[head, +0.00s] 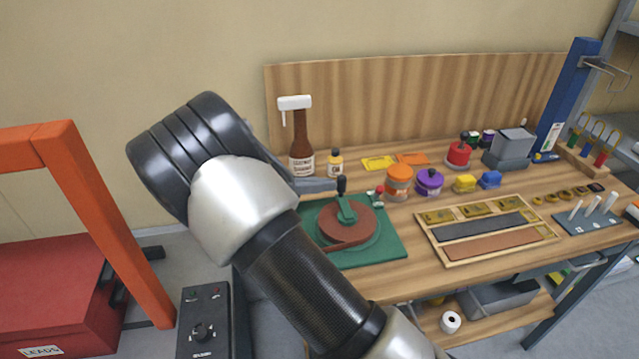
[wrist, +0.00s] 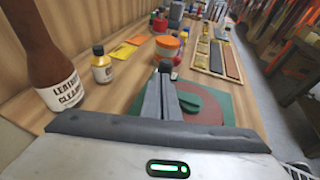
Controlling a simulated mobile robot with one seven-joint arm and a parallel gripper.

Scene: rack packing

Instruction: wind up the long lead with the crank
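A green winder board (head: 383,250) lies at the left end of the workbench. A round brown coil (head: 352,228), which looks like the lead wound flat, sits on it, with a short strip along its front edge. A green crank arm (head: 347,209) lies over the coil and carries an upright black knob (head: 342,184). My gripper (head: 336,185) reaches in from the left at the knob's height. In the wrist view its fingers (wrist: 165,80) are close together with the dark knob (wrist: 166,66) at their tips, so it appears shut on the knob. The fingers partly hide the crank.
A brown leather cleaner bottle (head: 302,145) and a small oil bottle (head: 336,163) stand behind the board. Orange (head: 398,180) and purple (head: 429,181) tubs stand to its right. A wooden tray (head: 485,232) lies farther right. A red box (head: 50,290) is at left.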

